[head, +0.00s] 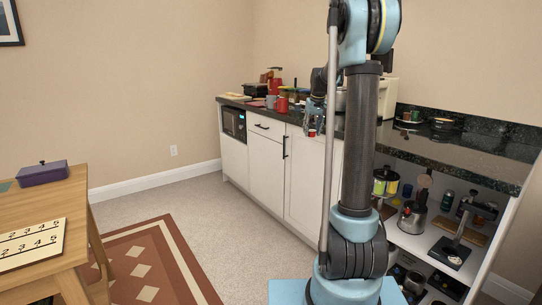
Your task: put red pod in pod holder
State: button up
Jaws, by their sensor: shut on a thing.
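My gripper (314,122) points down in front of the counter's front edge. It is shut on a small red and white thing (312,132), which looks like the red pod. The thing is held in the air in front of the white cabinet doors. A round black-topped rack with yellow parts (386,182) stands on the open shelf to the right, behind my arm. It may be the pod holder, but I cannot tell for sure. The held pod is left of this rack and higher in the picture.
The dark counter (470,140) carries red and grey mugs, boxes and cups. The shelves below hold a metal pitcher (411,216), a black stand (451,252) and several jars. A wooden table (35,213) stands at left. The carpet between is clear.

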jog(key=w+f+m, duration=0.1)
jog(key=w+f, duration=0.1)
jog(key=f, duration=1.3)
jog(key=w+f+m, duration=0.1)
jog(key=w+f, duration=0.1)
jog(key=f, duration=1.2)
jog(key=s+f, duration=0.5)
jog(key=s, duration=0.8)
jog(key=shift+a+h, duration=0.15)
jog(key=shift+h, duration=0.15)
jog(key=shift+s+f, duration=0.1)
jog(key=shift+s, duration=0.1)
